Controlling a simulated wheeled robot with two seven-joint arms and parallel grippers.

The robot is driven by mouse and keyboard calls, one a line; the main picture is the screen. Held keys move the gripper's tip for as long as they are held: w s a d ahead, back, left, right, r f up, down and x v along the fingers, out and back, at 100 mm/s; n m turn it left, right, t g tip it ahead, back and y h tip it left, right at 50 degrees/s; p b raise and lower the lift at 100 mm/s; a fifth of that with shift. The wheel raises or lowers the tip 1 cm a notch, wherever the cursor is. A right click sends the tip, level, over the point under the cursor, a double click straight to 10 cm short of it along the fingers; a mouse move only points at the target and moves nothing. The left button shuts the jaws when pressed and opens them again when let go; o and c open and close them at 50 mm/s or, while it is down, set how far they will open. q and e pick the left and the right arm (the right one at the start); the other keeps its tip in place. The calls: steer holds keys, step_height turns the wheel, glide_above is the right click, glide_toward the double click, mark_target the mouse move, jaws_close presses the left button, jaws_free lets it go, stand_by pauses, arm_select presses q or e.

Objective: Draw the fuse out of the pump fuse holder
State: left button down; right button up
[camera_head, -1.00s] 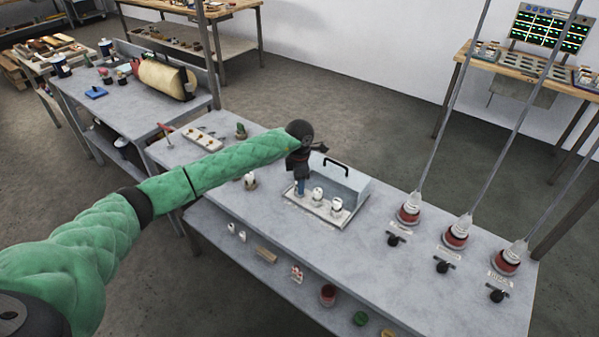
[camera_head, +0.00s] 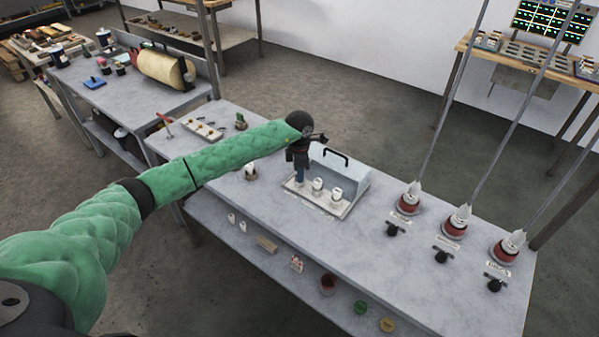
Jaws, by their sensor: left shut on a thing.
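The fuse holder block is a light base (camera_head: 322,207) on the grey bench with a row of fuse positions. Two white fuses (camera_head: 318,187) (camera_head: 336,195) stand upright in the middle and right positions. My left gripper (camera_head: 300,172) is over the left position, pointing down, and is shut on a blue piece (camera_head: 300,177) there, which I take to be the fuse. Whether the blue piece is still seated in its holder is too small to tell. A clear-sided cover with a black handle (camera_head: 334,153) stands right behind the row. My right gripper is not in view.
The bench (camera_head: 375,262) front is bare.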

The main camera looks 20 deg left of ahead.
arm_select(q)
steer(key=shift+r+p, duration=0.65)
steer(key=shift+r, duration=2.3)
steer(key=shift+r, duration=0.1)
steer(key=shift+r, duration=1.4)
